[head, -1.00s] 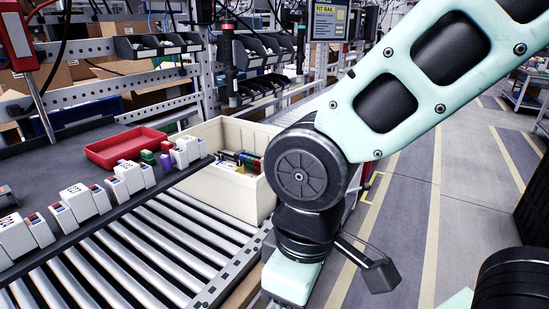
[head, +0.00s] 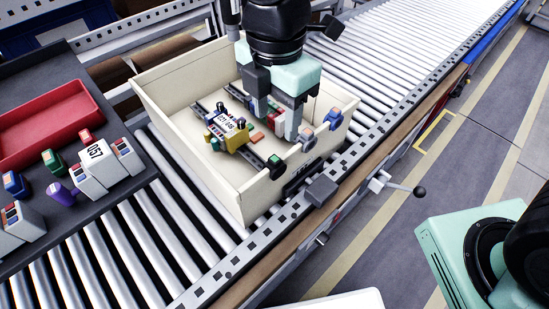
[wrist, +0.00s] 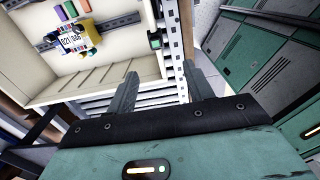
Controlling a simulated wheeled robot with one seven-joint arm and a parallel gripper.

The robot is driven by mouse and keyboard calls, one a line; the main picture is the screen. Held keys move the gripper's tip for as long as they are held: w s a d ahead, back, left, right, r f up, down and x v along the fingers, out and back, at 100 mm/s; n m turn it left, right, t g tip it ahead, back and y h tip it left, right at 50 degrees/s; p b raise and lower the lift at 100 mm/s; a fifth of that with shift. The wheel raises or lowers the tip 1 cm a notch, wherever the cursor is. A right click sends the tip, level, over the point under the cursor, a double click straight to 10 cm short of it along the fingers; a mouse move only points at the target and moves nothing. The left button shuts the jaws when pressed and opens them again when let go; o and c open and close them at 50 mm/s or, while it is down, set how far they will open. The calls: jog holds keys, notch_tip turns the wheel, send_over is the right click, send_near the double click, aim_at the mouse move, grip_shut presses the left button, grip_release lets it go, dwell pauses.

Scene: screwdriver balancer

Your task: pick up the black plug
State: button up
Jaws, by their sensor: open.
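The black plug (head: 275,166), with a green face, sits at the front wall of the cream bin (head: 208,178). Beside it along that wall are a grey-and-orange plug (head: 307,139) and a blue plug (head: 334,118). A black piece with a green face (wrist: 154,40) at the bin's wall in the wrist view looks like the same plug. My gripper (head: 275,112) points down over the bin's right part, apart from the black plug, behind it and to its upper right in the head view. Its fingers (wrist: 160,72) are spread and nothing is between them.
A yellow-and-white labelled module (head: 228,125) and coloured pieces on rails lie in the bin. The bin stands on a roller conveyor (head: 105,250). A red tray (head: 45,125) and white modules (head: 98,160) are on the dark shelf at left. Rollers beyond the bin are clear.

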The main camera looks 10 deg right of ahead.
aim_at(274, 159)
notch_tip(274, 159, down, 9)
jog(key=shift+w+a+f+p, duration=0.1)
jog(key=shift+w+f+p, duration=0.15)
jog(key=shift+f, duration=1)
jog(key=shift+w+f+p, duration=0.15)
jog(key=shift+f+p, duration=0.05)
jog(key=shift+f, duration=1.05)
grip_shut()
